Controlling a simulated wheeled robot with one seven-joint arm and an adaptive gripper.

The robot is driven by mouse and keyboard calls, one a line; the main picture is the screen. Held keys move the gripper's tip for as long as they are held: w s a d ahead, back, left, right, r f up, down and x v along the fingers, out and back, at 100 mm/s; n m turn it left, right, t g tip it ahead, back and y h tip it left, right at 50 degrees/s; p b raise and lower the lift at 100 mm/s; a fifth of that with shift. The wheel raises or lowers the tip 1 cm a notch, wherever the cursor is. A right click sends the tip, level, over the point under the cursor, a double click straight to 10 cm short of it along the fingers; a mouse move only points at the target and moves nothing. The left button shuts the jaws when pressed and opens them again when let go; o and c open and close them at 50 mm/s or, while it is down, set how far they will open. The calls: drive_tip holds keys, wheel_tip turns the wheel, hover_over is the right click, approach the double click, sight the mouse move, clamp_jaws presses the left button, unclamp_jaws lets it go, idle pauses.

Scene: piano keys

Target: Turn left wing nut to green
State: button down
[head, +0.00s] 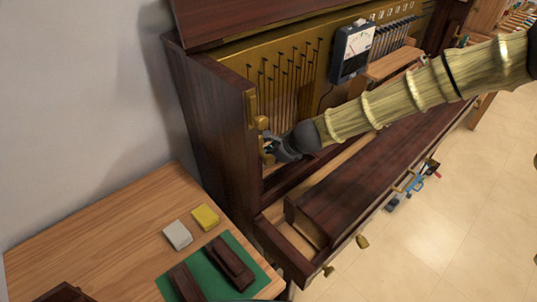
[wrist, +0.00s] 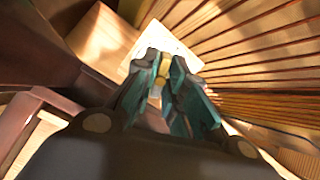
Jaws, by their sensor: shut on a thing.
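My gripper (head: 270,147) is at the left inner side of the piano case, just below a brass fitting (head: 261,122) on the left post. In the wrist view my gripper (wrist: 160,75) has its teal-padded fingers close together. A small yellow brass piece, which I take for the left wing nut (wrist: 157,88), shows between them. The fingers hide most of it, so its exact angle cannot be told. I cannot make out a green mark by the nut in either view.
The piano case (head: 205,130) stands open, with strings or rods (head: 285,85) inside and a meter (head: 353,48) hung on it. A long wooden part (head: 350,190) lies below my arm. A table (head: 110,235) at lower left holds a green mat (head: 213,261) and yellow and grey blocks.

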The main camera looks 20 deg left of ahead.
drive_tip(key=shift+m, duration=0.3)
drive_tip(key=shift+m, duration=0.9)
drive_tip(key=shift+f+m, duration=0.1)
drive_tip(key=shift+m, duration=0.6)
drive_tip(key=c, duration=1.8)
unclamp_jaws()
drive_tip(key=o, duration=0.5)
drive_tip(key=shift+d+r, duration=0.1)
drive_tip(key=shift+r, duration=0.1)
drive_tip(key=shift+p+v, duration=2.5)
drive_tip(key=shift+v, duration=2.85)
